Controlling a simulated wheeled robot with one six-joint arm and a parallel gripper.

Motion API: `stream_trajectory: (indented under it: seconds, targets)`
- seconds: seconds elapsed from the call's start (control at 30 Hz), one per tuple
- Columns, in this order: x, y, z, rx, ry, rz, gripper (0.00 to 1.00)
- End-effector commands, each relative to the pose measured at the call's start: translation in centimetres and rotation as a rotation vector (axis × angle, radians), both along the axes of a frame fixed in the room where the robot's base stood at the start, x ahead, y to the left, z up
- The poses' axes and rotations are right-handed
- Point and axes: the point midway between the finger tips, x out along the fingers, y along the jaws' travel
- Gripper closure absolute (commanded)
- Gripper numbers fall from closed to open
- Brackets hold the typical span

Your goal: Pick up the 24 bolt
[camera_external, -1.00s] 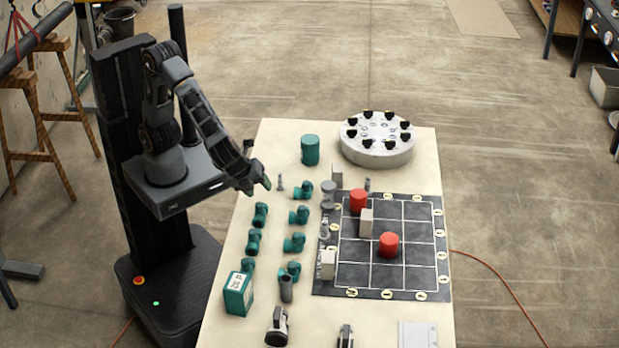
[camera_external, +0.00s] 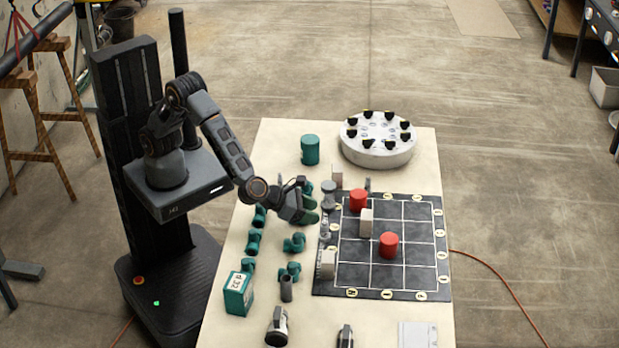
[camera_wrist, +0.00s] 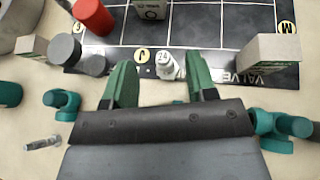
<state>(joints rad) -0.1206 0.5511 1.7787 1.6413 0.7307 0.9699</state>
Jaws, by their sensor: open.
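The 24 bolt (camera_wrist: 166,66) is a pale grey piece with "24" on its top. In the wrist view it stands at the near edge of the dark grid board (camera_wrist: 195,30). My gripper (camera_wrist: 161,75) is open, with its green fingers apart and the bolt showing between their tips. I see no contact between the fingers and the bolt. In the external view my gripper (camera_external: 312,210) is over the table beside the board's left edge, and the bolt is hard to pick out there.
Grey cylinders (camera_wrist: 65,50) and a beige block (camera_wrist: 268,48) flank the bolt along the board's edge. Teal fittings (camera_external: 294,243) stand nearby on the table. Another bolt (camera_wrist: 42,143) lies at the lower left of the wrist view. Red cylinders (camera_external: 389,245) stand on the board.

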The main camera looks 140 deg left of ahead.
Motion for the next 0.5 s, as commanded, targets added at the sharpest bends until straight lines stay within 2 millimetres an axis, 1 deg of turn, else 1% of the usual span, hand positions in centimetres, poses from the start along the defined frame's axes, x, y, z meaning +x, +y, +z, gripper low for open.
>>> stream_trajectory:
  seconds: [0.03,0.2,0.3,0.5]
  targets:
    - [0.0,0.0,-0.8,0.0,0.004,-0.001,0.48]
    - [-0.1,0.0,-3.5,0.0,0.005,0.0,0.48]
    - [0.7,1.2,-3.9,-0.002,0.001,0.004,0.48]
    - [1.4,2.1,-4.5,-0.001,0.0,0.001,0.48]
